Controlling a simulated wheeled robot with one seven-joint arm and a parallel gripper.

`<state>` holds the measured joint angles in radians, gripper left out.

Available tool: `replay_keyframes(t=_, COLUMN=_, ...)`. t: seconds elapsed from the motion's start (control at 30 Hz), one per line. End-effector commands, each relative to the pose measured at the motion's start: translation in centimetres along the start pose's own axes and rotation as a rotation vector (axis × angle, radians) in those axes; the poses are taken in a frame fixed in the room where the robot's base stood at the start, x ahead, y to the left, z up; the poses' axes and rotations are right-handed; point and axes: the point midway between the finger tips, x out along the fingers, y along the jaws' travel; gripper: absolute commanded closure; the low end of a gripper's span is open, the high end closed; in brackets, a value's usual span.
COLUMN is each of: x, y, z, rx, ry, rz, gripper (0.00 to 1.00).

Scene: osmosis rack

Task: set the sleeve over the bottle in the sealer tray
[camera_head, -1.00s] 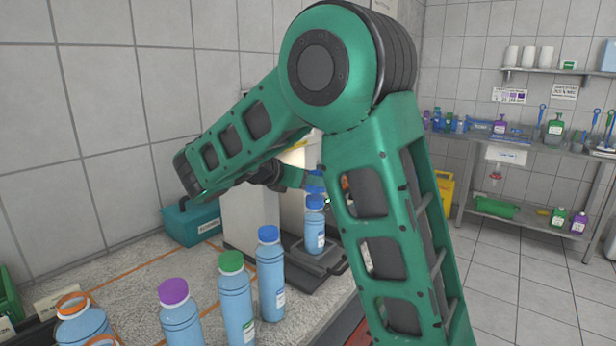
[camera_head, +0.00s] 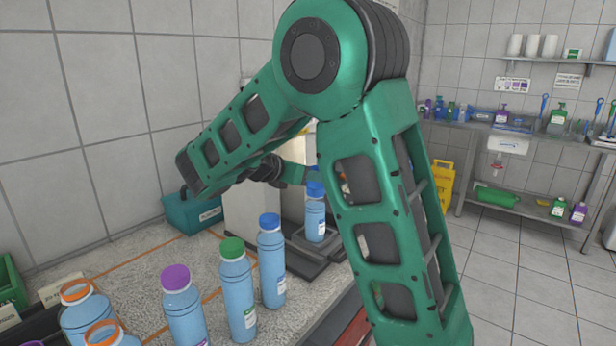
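A blue bottle with a blue cap (camera_head: 315,213) stands upright in the dark sealer tray (camera_head: 327,254), in front of the pale sealer body (camera_head: 250,207). My gripper (camera_head: 294,172) is small in the picture, just above and left of that bottle's cap. My arm link hides part of the area to its right. A small blue piece (camera_head: 313,173) shows by the gripper's tip, above the cap. I cannot tell whether it is the sleeve or whether the fingers are shut on it.
Several blue bottles with blue (camera_head: 271,262), green (camera_head: 237,290), purple (camera_head: 183,306) and orange (camera_head: 86,314) caps line the front of the counter. A teal box (camera_head: 191,211) stands by the wall, left of the sealer. Bare counter (camera_head: 145,275) lies between. A shelf rack (camera_head: 520,205) stands far right.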

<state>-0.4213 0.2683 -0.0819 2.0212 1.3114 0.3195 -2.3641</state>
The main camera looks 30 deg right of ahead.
Motion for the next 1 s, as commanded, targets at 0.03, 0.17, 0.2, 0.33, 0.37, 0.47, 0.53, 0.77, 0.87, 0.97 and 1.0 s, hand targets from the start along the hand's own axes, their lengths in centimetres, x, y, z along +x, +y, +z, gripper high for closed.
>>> replay_keyframes(t=0.03, x=-0.03, y=-0.02, z=-0.04, rx=0.0, ry=0.0, rz=0.0, gripper=0.69)
replay_keyframes(t=0.17, x=-0.1, y=-0.1, z=-0.17, rx=0.0, ry=0.0, rz=0.0, gripper=0.69)
replay_keyframes(t=0.2, x=-0.12, y=-0.12, z=-0.21, rx=0.0, ry=0.0, rz=0.0, gripper=0.69)
replay_keyframes(t=0.33, x=-0.15, y=-0.17, z=-0.27, rx=0.0, ry=0.0, rz=-0.001, gripper=0.69)
replay_keyframes(t=0.37, x=-0.14, y=-0.17, z=-0.26, rx=0.001, ry=0.0, rz=-0.001, gripper=0.69)
replay_keyframes(t=0.47, x=-0.12, y=-0.18, z=-0.25, rx=0.001, ry=0.0, rz=-0.001, gripper=0.69)
replay_keyframes(t=0.53, x=-0.11, y=-0.18, z=-0.25, rx=0.001, ry=0.0, rz=-0.001, gripper=0.37)
replay_keyframes(t=0.77, x=-0.09, y=-0.2, z=-0.23, rx=0.001, ry=0.0, rz=-0.002, gripper=0.27)
replay_keyframes(t=0.87, x=-0.13, y=-0.2, z=-0.23, rx=0.001, ry=0.0, rz=-0.002, gripper=0.27)
replay_keyframes(t=0.97, x=-0.55, y=-0.15, z=-0.23, rx=0.001, ry=0.0, rz=0.0, gripper=0.27)
replay_keyframes(t=1.0, x=-0.9, y=-0.12, z=-0.23, rx=0.0, ry=0.0, rz=0.0, gripper=0.27)
